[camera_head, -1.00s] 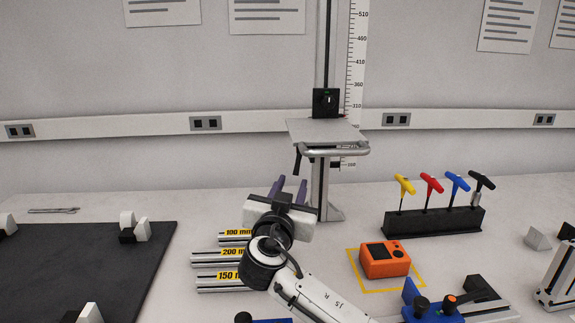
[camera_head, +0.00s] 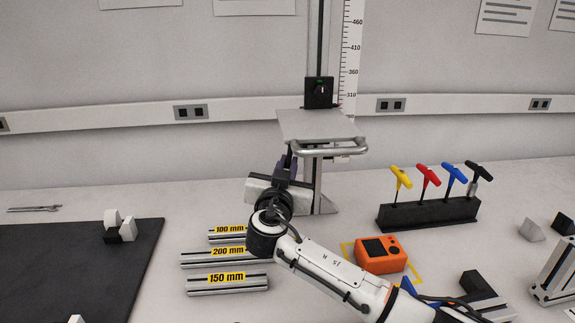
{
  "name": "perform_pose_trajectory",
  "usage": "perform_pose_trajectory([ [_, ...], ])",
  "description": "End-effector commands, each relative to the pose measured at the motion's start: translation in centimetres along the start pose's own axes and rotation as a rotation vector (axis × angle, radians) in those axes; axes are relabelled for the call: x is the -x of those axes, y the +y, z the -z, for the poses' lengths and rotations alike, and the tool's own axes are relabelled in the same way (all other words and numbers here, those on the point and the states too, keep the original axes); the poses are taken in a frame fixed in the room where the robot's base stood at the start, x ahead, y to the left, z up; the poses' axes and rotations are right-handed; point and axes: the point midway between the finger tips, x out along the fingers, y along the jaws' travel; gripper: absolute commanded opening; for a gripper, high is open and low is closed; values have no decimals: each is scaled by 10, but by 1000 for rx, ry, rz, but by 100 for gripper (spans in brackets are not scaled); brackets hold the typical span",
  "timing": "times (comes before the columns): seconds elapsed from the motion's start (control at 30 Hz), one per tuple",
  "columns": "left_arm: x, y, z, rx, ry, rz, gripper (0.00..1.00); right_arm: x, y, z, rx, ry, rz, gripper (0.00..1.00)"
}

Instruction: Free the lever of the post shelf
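The post shelf (camera_head: 315,126) is a grey plate with a rounded front handle bar, mounted on an upright post at the back of the bench. Its dark lever (camera_head: 291,151) hangs under the left front of the plate, largely hidden by my gripper. My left gripper is out of view.
A black block with several coloured T-handle tools (camera_head: 428,212) and an orange device (camera_head: 381,254) stand to the right. Labelled metal bars (camera_head: 227,284) lie in front left, beside a dark mat (camera_head: 70,270).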

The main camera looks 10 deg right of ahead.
Motion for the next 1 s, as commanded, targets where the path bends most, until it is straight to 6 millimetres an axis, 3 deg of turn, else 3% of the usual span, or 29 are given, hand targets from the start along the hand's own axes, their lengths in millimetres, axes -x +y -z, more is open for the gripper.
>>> perform_pose_trajectory([
  [0.47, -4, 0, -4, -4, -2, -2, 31, 7, -3, 3, 18, -108, -13, 0],
  [0.57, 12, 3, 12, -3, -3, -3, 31, 10, -1, 16, 40, -185, -24, 0],
  [0.8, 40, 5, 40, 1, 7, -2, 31, 16, 1, 20, 89, -338, -48, 0],
  [1.0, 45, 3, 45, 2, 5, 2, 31, 20, 2, 19, 124, -457, -64, 0],
])
